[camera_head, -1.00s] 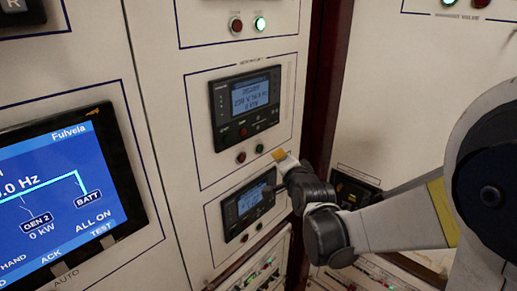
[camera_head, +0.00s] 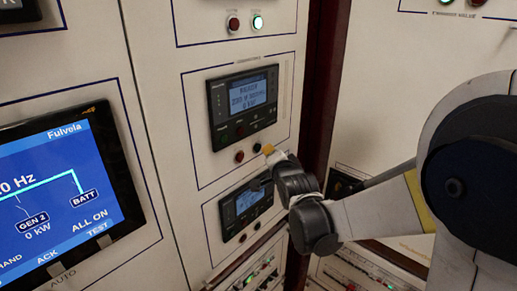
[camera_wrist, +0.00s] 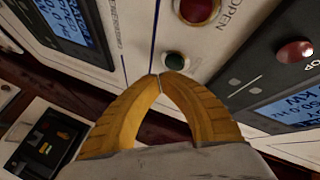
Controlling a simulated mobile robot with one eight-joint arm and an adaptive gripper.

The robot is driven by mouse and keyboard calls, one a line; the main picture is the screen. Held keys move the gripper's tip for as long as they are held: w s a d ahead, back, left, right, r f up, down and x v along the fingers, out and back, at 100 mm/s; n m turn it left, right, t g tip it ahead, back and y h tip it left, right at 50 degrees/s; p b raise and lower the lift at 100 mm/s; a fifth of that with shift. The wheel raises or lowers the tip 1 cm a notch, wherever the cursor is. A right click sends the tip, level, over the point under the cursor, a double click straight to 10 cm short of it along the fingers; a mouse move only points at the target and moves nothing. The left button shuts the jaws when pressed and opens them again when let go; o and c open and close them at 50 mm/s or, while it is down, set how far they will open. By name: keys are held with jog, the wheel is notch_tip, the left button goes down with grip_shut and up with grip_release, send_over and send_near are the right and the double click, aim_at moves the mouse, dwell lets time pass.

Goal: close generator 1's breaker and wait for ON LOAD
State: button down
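A generator controller with a lit blue screen (camera_head: 250,97) sits on the middle panel in the head view. Its small text is blurred, but the last line reads 0 kW. Below it are a red button (camera_head: 239,156) and a dark button (camera_head: 257,148). My gripper (camera_head: 268,150) is just right of the dark button. In the wrist view its yellow fingers (camera_wrist: 159,77) are shut tip to tip with nothing between them. The tips lie just short of a green button (camera_wrist: 174,61); I cannot tell whether they touch. A red button (camera_wrist: 197,10) marked OPEN is above it.
A second, lower controller (camera_head: 244,205) is beneath my gripper. A large touch screen (camera_head: 60,205) showing GEN 2 at 0 kW and BATT stands at the left. A dark red post (camera_head: 322,90) runs along the panel's right edge. Another red button (camera_wrist: 294,50) shows at the right.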

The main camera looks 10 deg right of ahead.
jog(key=shift+w+a, duration=0.1)
jog(key=shift+w, duration=0.05)
dwell(0.8)
jog(key=shift+w+a, duration=0.15)
jog(key=shift+w, duration=0.1)
jog(key=shift+w+a, duration=0.25)
jog(key=shift+w, duration=0.05)
dwell(0.7)
jog(key=shift+s+d+b, duration=0.35)
jog(key=shift+s+d, duration=0.15)
jog(key=shift+s, duration=0.2)
jog(key=shift+s+d, duration=0.75)
jog(key=shift+s, duration=0.3)
jog(key=shift+s+d, duration=0.75)
jog(key=shift+s, duration=0.25)
